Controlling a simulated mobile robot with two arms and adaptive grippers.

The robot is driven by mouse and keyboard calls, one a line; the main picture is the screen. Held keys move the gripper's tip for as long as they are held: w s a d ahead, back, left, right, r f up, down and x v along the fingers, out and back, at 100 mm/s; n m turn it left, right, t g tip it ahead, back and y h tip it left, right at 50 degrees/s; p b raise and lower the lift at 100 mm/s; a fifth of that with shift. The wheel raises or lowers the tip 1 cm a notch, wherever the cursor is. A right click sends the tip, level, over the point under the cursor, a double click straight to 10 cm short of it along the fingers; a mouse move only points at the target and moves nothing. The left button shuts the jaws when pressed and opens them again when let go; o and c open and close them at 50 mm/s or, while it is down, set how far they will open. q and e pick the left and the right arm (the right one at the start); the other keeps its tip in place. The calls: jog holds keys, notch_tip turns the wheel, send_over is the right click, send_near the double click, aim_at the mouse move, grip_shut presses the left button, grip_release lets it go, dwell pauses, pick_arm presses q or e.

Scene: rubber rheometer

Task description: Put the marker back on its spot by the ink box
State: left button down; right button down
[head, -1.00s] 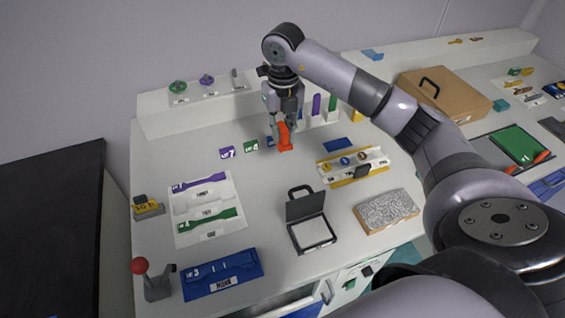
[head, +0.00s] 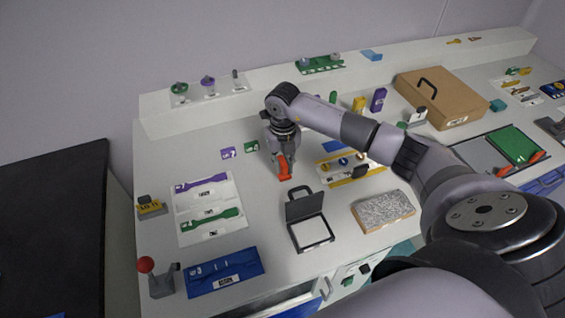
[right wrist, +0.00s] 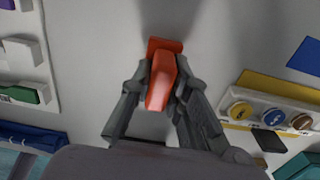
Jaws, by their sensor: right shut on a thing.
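The orange-red marker (head: 284,170) is held in my right gripper (head: 279,163), above or at the white table top. In the right wrist view the marker (right wrist: 163,80) stands between the two fingers of the right gripper (right wrist: 155,92), which are shut on it. I cannot tell whether its foot touches the table. The ink box (head: 311,234) is a black case with its lid raised and a pale pad inside. It stands nearer the front edge, below and slightly right of the marker. My left gripper is not in view.
A yellow-edged tray with round tokens (head: 355,174) lies to the right, and a speckled block (head: 384,212) sits in front of it. A white sheet with purple and green pieces (head: 208,227) lies left. The table around the marker is bare.

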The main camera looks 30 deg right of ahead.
aim_at(283, 160)
jog(key=shift+f, duration=0.1)
jog(key=shift+f, duration=0.15)
jog(key=c, duration=1.5)
grip_release()
jog(key=shift+c, duration=0.2)
jog(key=shift+r, duration=0.7)
notch_tip(283, 160, up, 11)
jog(key=b, duration=0.3)
